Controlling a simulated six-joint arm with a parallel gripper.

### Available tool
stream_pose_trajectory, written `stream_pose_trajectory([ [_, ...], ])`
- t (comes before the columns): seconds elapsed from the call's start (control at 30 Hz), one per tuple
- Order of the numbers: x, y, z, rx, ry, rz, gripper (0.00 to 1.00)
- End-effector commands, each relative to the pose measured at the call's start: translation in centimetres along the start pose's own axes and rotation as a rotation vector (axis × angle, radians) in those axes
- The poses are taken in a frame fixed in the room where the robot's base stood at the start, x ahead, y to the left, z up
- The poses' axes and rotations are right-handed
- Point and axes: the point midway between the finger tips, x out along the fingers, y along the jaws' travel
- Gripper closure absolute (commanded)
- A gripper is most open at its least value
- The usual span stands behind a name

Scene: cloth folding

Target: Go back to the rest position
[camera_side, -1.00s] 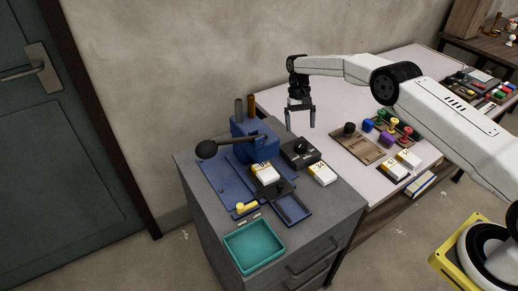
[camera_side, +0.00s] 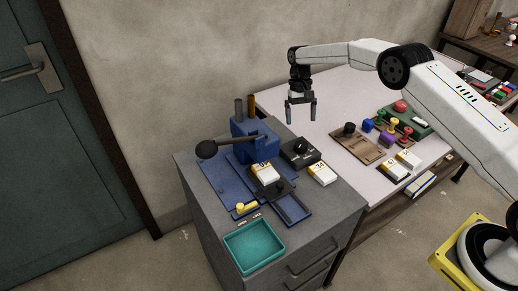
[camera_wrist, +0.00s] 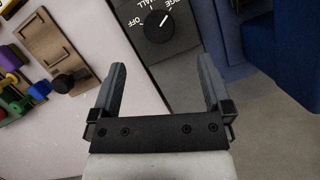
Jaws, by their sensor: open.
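My gripper (camera_side: 300,111) hangs pointing down over the pale table (camera_side: 345,92), in the side view, behind the black dial box. Its two fingers are apart with nothing between them. In the wrist view my gripper (camera_wrist: 162,82) also shows open and empty. The black dial box (camera_wrist: 165,40), with a round knob and the word OFF, lies below and beyond the fingers there. In the side view the dial box (camera_side: 303,153) sits on the grey cabinet. No cloth shows in either view.
A blue press (camera_side: 252,140) with a long black lever (camera_side: 207,149) stands on the grey cabinet (camera_side: 335,215), near a teal tray (camera_side: 253,246). A brown wooden board (camera_side: 350,145) and several coloured knobs lie on the table. The air around my gripper looks clear.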

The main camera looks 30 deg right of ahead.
Motion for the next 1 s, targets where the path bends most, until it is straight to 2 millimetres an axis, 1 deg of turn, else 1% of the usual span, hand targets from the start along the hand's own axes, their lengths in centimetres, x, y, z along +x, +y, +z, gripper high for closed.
stream_pose_trajectory([
  [0.1, -1.1, -0.1, 1.0, -0.017, 0.036, 0.000, 0.00],
  [0.27, -2.0, 0.0, 2.6, -0.040, 0.085, 0.001, 0.00],
  [0.47, -2.9, 0.2, 5.0, -0.072, 0.147, 0.003, 0.00],
  [0.77, -3.6, 0.9, 9.4, -0.122, 0.239, 0.007, 0.00],
  [1.0, -3.5, 1.8, 13.6, -0.164, 0.311, 0.012, 0.00],
])
